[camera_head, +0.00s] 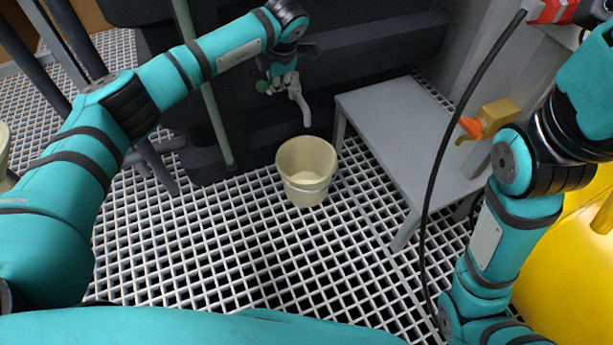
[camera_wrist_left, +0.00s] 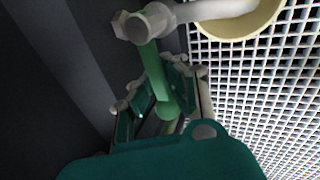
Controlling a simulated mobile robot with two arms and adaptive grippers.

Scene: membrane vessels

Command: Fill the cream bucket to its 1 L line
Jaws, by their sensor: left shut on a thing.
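The cream bucket (camera_head: 306,190) stands upright on the white grating, below the pale spout (camera_head: 299,100) of a tap. Part of its rim (camera_wrist_left: 240,33) shows at the top of the left wrist view, beside the spout (camera_wrist_left: 215,9). My right gripper is outside the view.
A grey bench (camera_head: 395,125) stands right of the bucket. A yellow fitting with an orange tip (camera_head: 485,122) is above it. A black hose (camera_head: 436,170) hangs in front of the bench. A yellow tank (camera_head: 570,270) is at the lower right. Grating (camera_head: 270,260) in front is clear.

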